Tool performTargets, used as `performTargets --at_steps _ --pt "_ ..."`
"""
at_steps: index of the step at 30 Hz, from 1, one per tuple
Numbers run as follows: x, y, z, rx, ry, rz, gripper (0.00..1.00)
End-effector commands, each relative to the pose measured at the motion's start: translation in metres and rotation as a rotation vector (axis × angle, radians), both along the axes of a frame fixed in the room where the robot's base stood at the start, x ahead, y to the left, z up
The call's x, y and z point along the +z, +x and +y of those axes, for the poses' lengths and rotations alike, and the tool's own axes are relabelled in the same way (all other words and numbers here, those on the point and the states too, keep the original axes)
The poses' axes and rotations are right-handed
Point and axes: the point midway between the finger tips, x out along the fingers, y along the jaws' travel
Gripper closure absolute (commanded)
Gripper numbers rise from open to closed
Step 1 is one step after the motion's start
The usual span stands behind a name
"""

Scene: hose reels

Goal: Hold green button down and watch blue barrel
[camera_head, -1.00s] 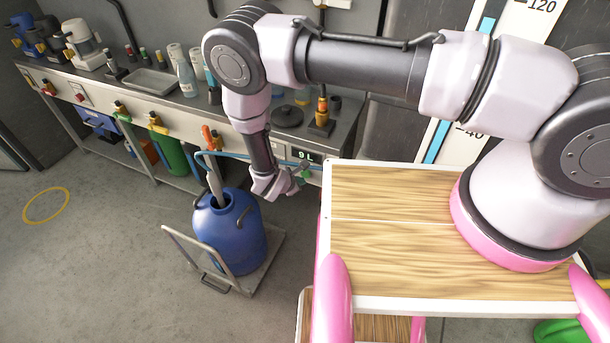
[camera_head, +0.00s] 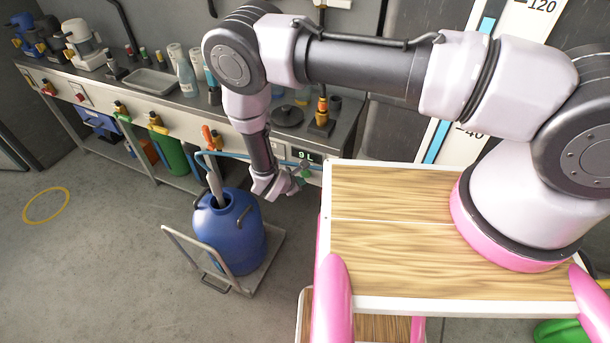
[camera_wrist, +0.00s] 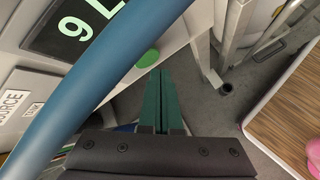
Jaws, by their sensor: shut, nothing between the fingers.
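The round green button (camera_wrist: 148,58) shows in the wrist view on the pale panel, below a dark display (camera_wrist: 85,22) reading 9 L. My gripper (camera_wrist: 160,72) has its two green fingers together, with nothing between them. Its tips are right at the button's lower edge in the picture; I cannot tell whether they touch or press it. In the head view my gripper (camera_head: 302,178) is at the bench front, just below the display (camera_head: 304,156). The blue barrel (camera_head: 236,238) stands upright on a low trolley, with a grey nozzle in its top opening.
A blue hose (camera_wrist: 105,85) crosses close in front of the wrist camera. The trolley (camera_head: 268,262) has a raised handle. The bench (camera_head: 150,85) carries bottles and valves. My wood-topped base is at the right. Open floor (camera_head: 110,270) lies at the left.

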Motion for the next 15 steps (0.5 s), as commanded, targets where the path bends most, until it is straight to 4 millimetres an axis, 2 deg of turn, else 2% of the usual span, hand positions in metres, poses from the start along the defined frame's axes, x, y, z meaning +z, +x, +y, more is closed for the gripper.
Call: performTargets --at_steps 15 --pt "0.0004 0.0084 -0.0032 -0.001 0.000 -0.001 1.00"
